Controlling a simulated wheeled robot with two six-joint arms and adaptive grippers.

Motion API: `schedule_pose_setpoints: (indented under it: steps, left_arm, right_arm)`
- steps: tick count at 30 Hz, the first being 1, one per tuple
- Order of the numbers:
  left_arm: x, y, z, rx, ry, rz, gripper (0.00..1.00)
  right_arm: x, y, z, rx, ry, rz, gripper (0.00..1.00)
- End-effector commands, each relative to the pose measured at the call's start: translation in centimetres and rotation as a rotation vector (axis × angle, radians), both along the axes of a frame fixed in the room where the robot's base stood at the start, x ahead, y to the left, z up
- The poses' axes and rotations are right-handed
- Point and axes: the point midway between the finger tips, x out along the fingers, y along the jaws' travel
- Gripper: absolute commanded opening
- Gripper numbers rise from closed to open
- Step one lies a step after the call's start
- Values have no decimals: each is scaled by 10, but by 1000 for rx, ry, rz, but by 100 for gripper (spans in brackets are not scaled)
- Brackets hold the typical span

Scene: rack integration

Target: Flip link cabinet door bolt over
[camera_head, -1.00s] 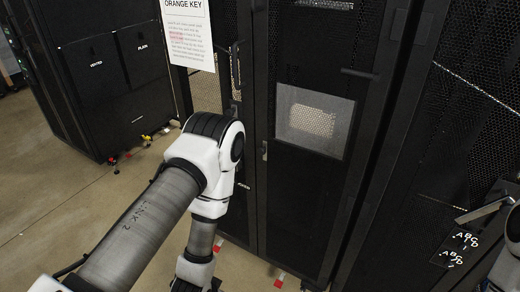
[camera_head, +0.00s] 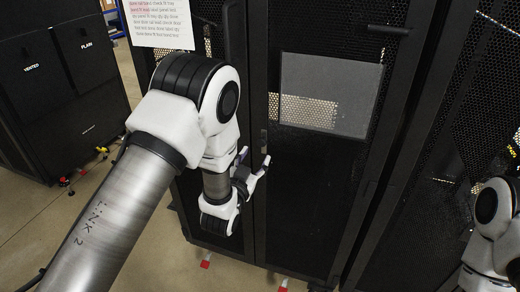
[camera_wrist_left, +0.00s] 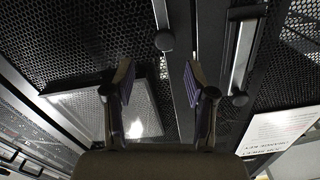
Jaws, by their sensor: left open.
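The black cabinet doors (camera_head: 305,190) stand closed in front of me, with a vertical seam between them. A small grey latch piece (camera_head: 264,139) sits beside the seam; I cannot tell for sure that it is the bolt. My left gripper (camera_head: 262,172) is open just below and in front of it, fingers apart and empty. In the left wrist view, the open gripper (camera_wrist_left: 157,77) faces the seam. A silver bar with a round dark end (camera_wrist_left: 163,40) lies beyond the fingers. A longer silver fitting (camera_wrist_left: 241,58) is right of it. My right gripper is out of view.
A light rectangular panel (camera_head: 325,95) is on the right door. A printed sheet (camera_head: 160,22) hangs on the left door. Black cabinets (camera_head: 65,85) stand at the far left, with open floor (camera_head: 95,215) before them. My right arm (camera_head: 490,215) is at the right edge.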

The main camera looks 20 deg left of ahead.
Motion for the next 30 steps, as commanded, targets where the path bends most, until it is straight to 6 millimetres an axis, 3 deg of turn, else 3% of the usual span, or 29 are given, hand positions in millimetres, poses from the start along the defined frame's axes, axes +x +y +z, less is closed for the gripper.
schedule_pose_setpoints:
  steps: [10,20,25,30]
  left_arm:
    - [61,-1,2,-1,2,1,55]
    - [71,-1,0,-1,6,1,55]
    - [71,-1,0,-1,6,2,0]
    - [71,-1,-2,-1,5,1,0]
  right_arm:
    - [0,0,13,0,-1,2,40]
    - [0,0,14,0,0,1,40]
    - [0,0,14,0,0,2,40]
    - [0,0,12,0,0,2,40]
